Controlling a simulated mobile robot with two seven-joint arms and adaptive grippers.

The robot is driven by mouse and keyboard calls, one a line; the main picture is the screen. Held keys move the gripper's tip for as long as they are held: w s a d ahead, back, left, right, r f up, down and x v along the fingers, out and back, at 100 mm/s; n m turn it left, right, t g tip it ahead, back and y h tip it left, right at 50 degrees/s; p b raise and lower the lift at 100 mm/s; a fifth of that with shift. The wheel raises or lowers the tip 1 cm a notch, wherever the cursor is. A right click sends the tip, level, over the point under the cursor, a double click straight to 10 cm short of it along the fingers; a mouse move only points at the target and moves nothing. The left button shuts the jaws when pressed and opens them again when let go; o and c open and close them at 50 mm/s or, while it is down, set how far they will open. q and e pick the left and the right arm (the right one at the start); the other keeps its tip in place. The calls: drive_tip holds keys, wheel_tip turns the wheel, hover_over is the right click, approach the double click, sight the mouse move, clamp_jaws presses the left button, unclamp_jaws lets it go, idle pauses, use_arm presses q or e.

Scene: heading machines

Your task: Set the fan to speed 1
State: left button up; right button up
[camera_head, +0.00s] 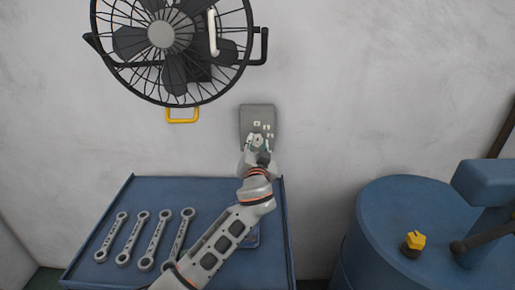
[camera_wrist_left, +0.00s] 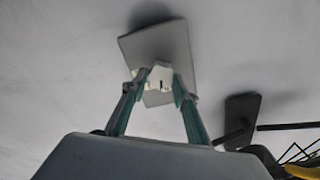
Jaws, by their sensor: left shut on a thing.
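The fan (camera_head: 162,34) is black with a round wire cage and hangs on the wall at upper left. Its grey control box (camera_head: 258,111) is mounted on the wall to the lower right of the fan; the box also shows in the left wrist view (camera_wrist_left: 172,42). My left gripper (camera_head: 257,143) is at the lower part of the box. In the wrist view its green-edged fingers are shut on a pale knob (camera_wrist_left: 159,79) with a dark mark. Small pale labels on the box are too small to read. My right gripper is not in view.
A blue table (camera_head: 128,195) with several wrenches (camera_head: 155,240) stands below the box, under my left arm. A blue round drum-like body (camera_head: 400,195) with a yellow-topped fitting (camera_head: 415,240) is at right. A yellow handle (camera_head: 182,121) hangs below the fan.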

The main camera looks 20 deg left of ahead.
use_arm(q)
drive_tip(key=m+p, duration=0.1)
drive_tip(key=m, duration=0.1)
drive_tip(key=shift+m, duration=0.3)
drive_tip(key=m+p, duration=0.1)
drive_tip(key=m, duration=0.1)
drive_tip(key=shift+d+f+m, duration=0.1)
drive_tip(key=shift+m, duration=0.8)
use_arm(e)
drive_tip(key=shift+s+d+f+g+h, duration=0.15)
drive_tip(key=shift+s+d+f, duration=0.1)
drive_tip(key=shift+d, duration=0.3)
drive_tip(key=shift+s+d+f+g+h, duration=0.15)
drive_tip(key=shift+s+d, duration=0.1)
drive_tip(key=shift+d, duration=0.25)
use_arm(q)
drive_tip(key=o, duration=1.1)
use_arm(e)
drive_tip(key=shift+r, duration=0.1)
